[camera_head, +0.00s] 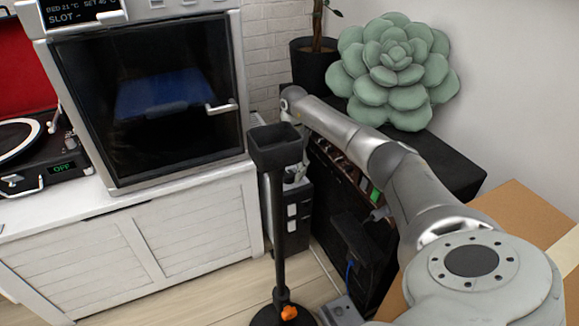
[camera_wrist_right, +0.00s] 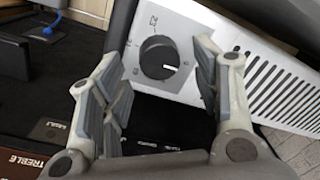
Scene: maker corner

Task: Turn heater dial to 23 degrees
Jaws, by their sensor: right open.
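The heater (camera_wrist_right: 262,85) is a white panel with slotted vents in the right wrist view. In the head view the right gripper (camera_head: 297,172) is small and partly hidden behind a black stand, and the dial cannot be seen. My left gripper is not in view.
The black stand with a square top (camera_head: 276,148) rises in front of the right gripper. A white cabinet (camera_head: 200,225) carries a 3D printer (camera_head: 239,75) and a record player (camera_head: 65,165). A black shelf (camera_head: 455,170) and a large succulent (camera_head: 395,70) are beyond my right arm.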

